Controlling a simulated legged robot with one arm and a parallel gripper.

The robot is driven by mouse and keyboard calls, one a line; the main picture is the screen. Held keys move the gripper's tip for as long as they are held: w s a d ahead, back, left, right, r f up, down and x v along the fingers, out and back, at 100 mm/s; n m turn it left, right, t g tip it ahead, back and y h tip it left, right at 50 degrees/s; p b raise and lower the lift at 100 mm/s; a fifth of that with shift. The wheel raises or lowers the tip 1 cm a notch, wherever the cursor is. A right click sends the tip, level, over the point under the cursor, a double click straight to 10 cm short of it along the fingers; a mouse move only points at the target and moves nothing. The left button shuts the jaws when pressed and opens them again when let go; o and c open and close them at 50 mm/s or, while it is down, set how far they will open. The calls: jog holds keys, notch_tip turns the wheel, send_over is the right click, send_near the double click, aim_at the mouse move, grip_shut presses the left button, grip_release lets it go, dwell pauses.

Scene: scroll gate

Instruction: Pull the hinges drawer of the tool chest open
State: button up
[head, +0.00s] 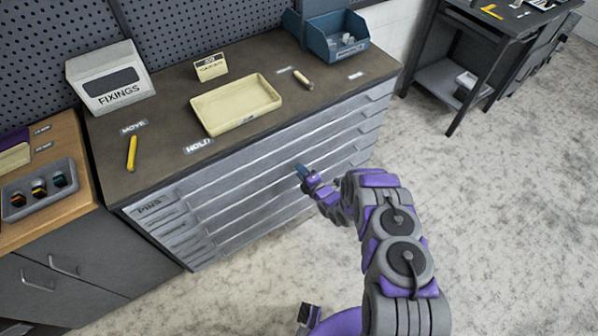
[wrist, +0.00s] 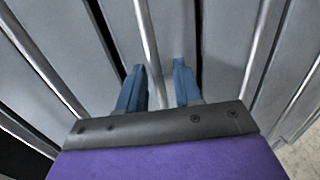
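The grey tool chest (head: 240,190) has several wide, shallow drawers with long silver rail handles. The top drawer's label reads PINS; lower labels are too small to read, so I cannot tell which drawer is the hinges drawer. All drawers look shut in the head view. My gripper (head: 303,173) is at the chest front, right of its middle. In the wrist view my gripper (wrist: 158,82) is open, its blue fingers on either side of one silver rail handle (wrist: 147,40). Gaps show between the rail and the fingers. I cannot tell whether the fingertips reach past the rail.
On the chest top are a FIXINGS box (head: 108,80), a cream tray (head: 236,104), a yellow marker (head: 131,153) and a blue bin (head: 336,38). A wooden-topped cabinet (head: 50,220) adjoins at left. A dark bench (head: 470,60) stands at right. The floor (head: 480,200) before the chest is clear.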

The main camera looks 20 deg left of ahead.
jog(key=shift+x, duration=0.75)
grip_shut()
jog(key=shift+s, duration=0.1)
